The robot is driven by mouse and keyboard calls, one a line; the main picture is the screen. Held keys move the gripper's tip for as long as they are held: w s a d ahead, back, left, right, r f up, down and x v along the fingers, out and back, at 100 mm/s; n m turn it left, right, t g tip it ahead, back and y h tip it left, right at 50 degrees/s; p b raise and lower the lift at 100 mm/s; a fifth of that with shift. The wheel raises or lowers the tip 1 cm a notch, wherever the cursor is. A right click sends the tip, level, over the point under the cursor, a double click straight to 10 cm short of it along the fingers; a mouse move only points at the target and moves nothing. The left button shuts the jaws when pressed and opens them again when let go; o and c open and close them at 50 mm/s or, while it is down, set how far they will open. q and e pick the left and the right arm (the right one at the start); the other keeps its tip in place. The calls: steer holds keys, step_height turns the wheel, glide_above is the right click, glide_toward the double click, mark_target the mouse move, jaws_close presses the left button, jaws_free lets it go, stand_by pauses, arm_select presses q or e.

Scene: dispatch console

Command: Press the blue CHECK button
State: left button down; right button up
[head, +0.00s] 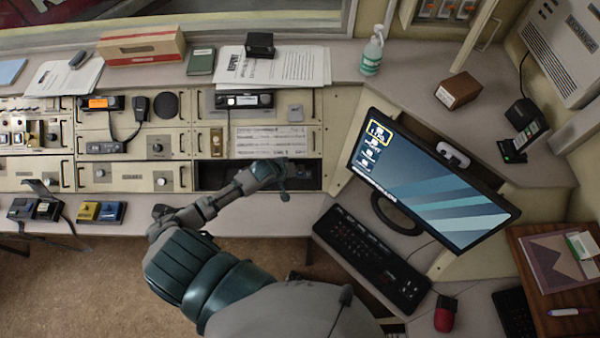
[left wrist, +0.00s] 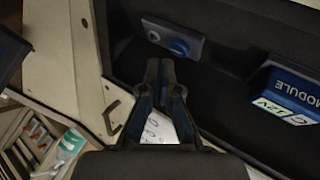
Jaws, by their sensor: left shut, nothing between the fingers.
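In the left wrist view a round blue button (left wrist: 180,48) sits on a small grey plate inside a dark recess. Any lettering on it is too small to read. My left gripper (left wrist: 159,64) is shut and empty; its fingertips appear just below and left of the button, and I cannot tell how far apart they are. In the head view my left gripper (head: 284,190) is over the dark open bay (head: 213,175) in the console's lower row. The button cannot be made out there. My right gripper is not in view.
A blue-labelled module (left wrist: 290,95) lies in the recess to the right of the button. The bay's pale edge (left wrist: 75,60) runs along the left. In the head view a monitor (head: 430,190) and black keyboard (head: 370,258) stand right of the bay.

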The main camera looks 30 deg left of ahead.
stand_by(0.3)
arm_select(q)
steer(key=shift+f, duration=0.1)
steer(key=shift+f, duration=0.25)
steer(key=shift+s+f, duration=0.1)
steer(key=shift+f, duration=0.35)
stand_by(0.7)
steer(key=shift+r+p, duration=0.1)
steer(key=shift+p, duration=0.2)
steer(key=shift+r+p, duration=0.75)
steer(key=shift+p, duration=0.25)
